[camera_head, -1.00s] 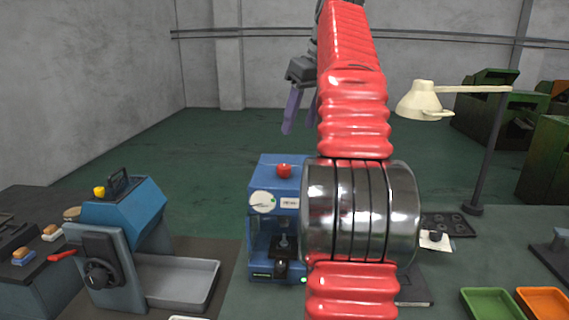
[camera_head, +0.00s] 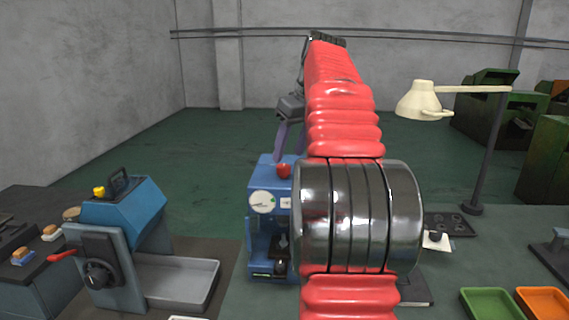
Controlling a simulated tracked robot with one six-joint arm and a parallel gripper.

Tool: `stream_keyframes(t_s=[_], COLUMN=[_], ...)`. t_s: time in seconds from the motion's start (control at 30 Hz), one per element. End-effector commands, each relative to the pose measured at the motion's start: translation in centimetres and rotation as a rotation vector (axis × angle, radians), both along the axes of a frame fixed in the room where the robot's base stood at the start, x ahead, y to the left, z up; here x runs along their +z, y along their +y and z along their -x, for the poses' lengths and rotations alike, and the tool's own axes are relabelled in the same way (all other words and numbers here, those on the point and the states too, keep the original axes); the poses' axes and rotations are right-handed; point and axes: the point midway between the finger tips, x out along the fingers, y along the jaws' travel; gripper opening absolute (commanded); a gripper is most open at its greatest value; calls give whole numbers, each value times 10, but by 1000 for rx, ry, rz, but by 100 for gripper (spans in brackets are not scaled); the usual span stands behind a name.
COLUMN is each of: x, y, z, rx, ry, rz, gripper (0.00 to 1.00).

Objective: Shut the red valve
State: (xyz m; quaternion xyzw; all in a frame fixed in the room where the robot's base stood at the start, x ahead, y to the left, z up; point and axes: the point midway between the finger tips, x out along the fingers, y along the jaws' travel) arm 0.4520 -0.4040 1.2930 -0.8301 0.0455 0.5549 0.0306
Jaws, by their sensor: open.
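A red lever-like handle (camera_head: 62,256) sticks out at the left side of the grey and blue machine (camera_head: 125,230). A round red knob (camera_head: 284,171) sits on top of the blue bench machine (camera_head: 262,205), which has a white dial. I cannot tell for certain which red part is the valve. My gripper (camera_head: 284,142) has purple fingers and hangs above the blue bench machine, by the red knob in the picture. It is open, and nothing shows between its fingers. My red arm hides part of the gripper and the right side of the blue machine.
A cream lamp (camera_head: 425,102) on a dark stand rises at the right. Green (camera_head: 490,303) and orange (camera_head: 543,303) trays lie at the front right. A grey tray (camera_head: 178,283) lies beside the left machine. Brushes (camera_head: 50,233) lie at far left.

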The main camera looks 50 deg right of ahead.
Motion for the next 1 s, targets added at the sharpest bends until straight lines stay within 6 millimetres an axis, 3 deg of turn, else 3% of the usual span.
stream_keyframes(t_s=[0.3,0.7,1.0], x=[-39,-46,-46], y=[-2,-3,-3], z=[-16,-19,-18], rx=[0,-1,-1], ry=[1,0,0], rz=[0,1,1], gripper=[49,49,29])
